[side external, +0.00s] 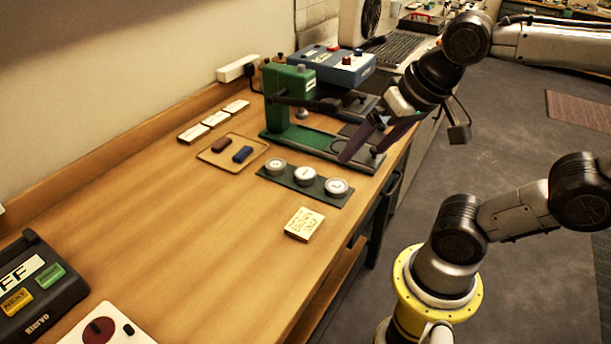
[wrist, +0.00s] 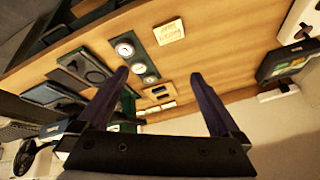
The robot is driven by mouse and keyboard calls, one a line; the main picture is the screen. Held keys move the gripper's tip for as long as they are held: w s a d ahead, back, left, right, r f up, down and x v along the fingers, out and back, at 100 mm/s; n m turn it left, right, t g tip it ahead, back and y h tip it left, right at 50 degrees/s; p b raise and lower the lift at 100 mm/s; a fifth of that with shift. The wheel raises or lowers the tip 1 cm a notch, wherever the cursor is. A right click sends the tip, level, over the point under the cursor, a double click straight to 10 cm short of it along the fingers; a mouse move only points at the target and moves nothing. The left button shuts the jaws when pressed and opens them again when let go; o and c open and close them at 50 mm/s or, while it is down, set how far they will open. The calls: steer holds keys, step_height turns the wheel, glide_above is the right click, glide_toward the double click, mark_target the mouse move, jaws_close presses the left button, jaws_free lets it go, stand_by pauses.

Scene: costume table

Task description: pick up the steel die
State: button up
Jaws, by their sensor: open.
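Three round silver-rimmed pieces with pale labelled tops sit in a row on a dark strip (side external: 291,183): a left one (side external: 275,165), a middle one (side external: 304,176) and a right one (side external: 336,187). The labels are too small to read, so I cannot tell which is the steel die. They also show in the wrist view, one piece (wrist: 125,49) nearest the upper left. My gripper (side external: 310,130) is open and empty, raised above the table by the green press. Its dark fingers (wrist: 159,74) are wide apart in the wrist view.
A green press (side external: 290,92) stands behind the strip, with a blue box (side external: 340,66) beyond. A tan tray (side external: 259,142) holds a brown and a blue block. A cream note (side external: 304,223) lies in front. A dark control box (side external: 38,290) stands front left. The table's middle is clear.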

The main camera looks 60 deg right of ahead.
steer(key=w+d+r+m+g+h, duration=0.1)
steer(key=w+d+r+m+g, duration=0.15)
steer(key=w+m, duration=0.6)
steer(key=m+g, duration=0.3)
steer(key=m, duration=0.1)
glide_above(305, 172)
steer(key=f, duration=1.5)
steer(key=shift+a+f, duration=0.3)
steer(key=shift+f, duration=0.1)
steer(key=shift+s+d+f, duration=0.1)
steer(key=shift+f, duration=1.55)
steer(key=shift+d+f, duration=0.1)
steer(key=shift+f, duration=1.5)
steer(key=shift+c, duration=0.2)
jaws_close()
